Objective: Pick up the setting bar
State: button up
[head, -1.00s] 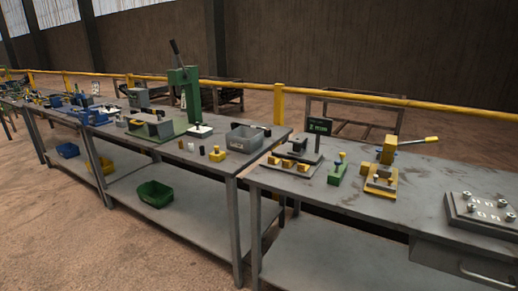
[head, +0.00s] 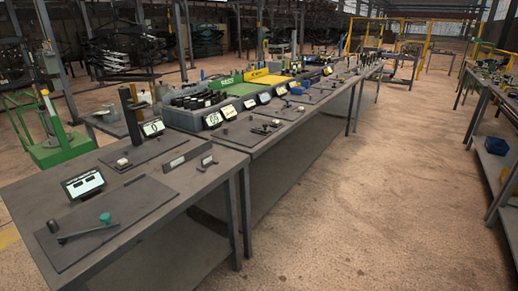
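I cannot tell for sure which thing is the setting bar. A thin dark bar-like tool with a teal knob (head: 88,232) lies on a dark plate (head: 130,205) on the nearest table at the lower left. A long grey block (head: 187,157) stands on the same table, farther back. Small dark rod-like tools (head: 265,128) lie on the table beyond, too small to tell apart. My gripper is not in view.
The nearest table (head: 195,190) also bears a small tilted display (head: 83,185). Grey bins (head: 185,118) and small signs line the tables beyond. A blue bin (head: 496,146) sits under the right-hand bench. The brown floor between the rows is clear.

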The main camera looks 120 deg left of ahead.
aim_at(168, 166)
jog(key=u, duration=3.35)
jog(key=i, duration=1.9)
jog(key=u, duration=1.2)
